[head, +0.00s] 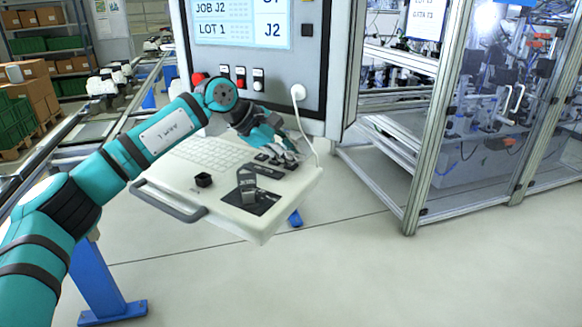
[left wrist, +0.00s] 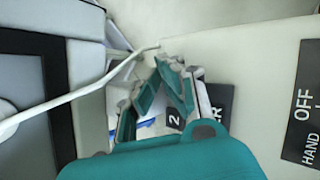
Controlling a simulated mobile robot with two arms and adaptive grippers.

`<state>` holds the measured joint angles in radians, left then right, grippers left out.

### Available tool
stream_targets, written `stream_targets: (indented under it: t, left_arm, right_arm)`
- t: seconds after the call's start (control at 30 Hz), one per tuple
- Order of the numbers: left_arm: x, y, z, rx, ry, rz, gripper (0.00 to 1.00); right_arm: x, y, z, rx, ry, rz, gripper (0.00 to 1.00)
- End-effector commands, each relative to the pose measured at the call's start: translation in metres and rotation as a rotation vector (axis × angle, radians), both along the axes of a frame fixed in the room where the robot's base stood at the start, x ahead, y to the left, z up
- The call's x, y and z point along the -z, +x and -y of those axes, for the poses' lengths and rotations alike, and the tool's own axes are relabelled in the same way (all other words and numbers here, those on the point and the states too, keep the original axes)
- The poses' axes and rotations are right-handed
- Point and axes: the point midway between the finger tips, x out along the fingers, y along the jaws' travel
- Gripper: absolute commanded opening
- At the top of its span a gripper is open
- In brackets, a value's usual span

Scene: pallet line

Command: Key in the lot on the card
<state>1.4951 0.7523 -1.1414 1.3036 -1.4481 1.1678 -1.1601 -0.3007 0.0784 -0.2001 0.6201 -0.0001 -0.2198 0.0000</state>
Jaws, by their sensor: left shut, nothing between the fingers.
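My left gripper (head: 287,152) is shut and empty over the back right part of the pale console shelf (head: 222,213), close to some dark keys (head: 268,160). I cannot tell whether it touches one. My right gripper is not in view.
A keyboard (head: 205,152), a small black cup-like block (head: 204,180) and a grey switch on a black plate (head: 264,205) are on the shelf. A white cable (head: 305,122) hangs beside the gripper. The glazed cage (head: 440,130) stands right; the front floor is clear.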

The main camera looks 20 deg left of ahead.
Motion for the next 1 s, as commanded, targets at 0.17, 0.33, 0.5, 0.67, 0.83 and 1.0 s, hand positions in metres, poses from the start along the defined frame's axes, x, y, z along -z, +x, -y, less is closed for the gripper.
stream_targets:
  t: [0.17, 0.33, 0.5, 0.67, 0.83, 1.0]
  left_arm:
    - [-0.0007, 0.0000, 0.0002, 0.000, 0.000, 0.000, 0.00]
    - [0.0000, 0.0000, 0.0001, 0.000, 0.000, 0.000, 0.00]
    - [0.0020, 0.0000, 0.0002, 0.000, 0.000, 0.000, 0.00]
    - [0.0039, 0.0000, 0.0001, 0.000, 0.000, 0.000, 0.00]
    - [0.0060, 0.0001, 0.0001, 0.000, 0.000, 0.000, 0.00]
    - [0.0084, -0.0001, 0.0002, 0.000, 0.000, 0.000, 0.00]
  right_arm:
    - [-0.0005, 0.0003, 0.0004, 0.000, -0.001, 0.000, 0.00]
    - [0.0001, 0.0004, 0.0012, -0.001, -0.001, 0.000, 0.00]
    - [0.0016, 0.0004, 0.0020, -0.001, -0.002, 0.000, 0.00]
    - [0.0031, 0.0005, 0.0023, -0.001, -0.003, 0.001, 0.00]
    - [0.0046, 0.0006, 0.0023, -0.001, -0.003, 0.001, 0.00]
    - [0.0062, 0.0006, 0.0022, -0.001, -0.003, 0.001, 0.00]
